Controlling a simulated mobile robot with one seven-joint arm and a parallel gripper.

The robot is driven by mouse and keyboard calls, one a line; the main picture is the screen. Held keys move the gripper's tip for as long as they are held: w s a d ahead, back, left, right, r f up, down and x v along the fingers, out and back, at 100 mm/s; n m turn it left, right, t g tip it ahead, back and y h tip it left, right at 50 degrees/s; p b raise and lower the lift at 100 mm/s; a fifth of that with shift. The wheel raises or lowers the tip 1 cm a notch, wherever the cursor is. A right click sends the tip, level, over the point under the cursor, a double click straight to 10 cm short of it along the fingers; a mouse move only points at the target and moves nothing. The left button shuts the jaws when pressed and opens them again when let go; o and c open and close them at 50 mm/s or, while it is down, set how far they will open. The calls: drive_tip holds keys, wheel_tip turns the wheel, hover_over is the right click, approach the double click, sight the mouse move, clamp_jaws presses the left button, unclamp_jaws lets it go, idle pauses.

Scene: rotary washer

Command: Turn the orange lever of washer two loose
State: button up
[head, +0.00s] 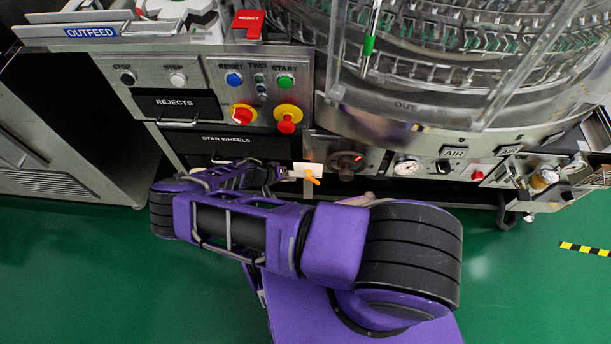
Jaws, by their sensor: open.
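The orange lever (312,178) is small and juts out at the lower front of the washer, beside a white plate (306,169). The panel above it is marked TWO. My purple arm reaches in from the lower right, bends at the left and comes back toward the lever. My gripper (279,173) is open, just left of the white plate and the lever. Its fingertips are small and dark here, and I cannot tell whether they touch the plate. The lever's mount is partly hidden.
A black rotary knob (347,163) sits right of the lever, with a gauge (408,165) further right. Red emergency buttons (287,122) and the STAR WHEELS panel (225,141) are above my gripper. The green floor (80,280) is clear at the left.

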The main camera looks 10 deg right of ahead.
drive_tip(key=v, duration=0.9)
drive_tip(key=shift+a+p, duration=0.15)
drive_tip(key=shift+p, duration=0.2)
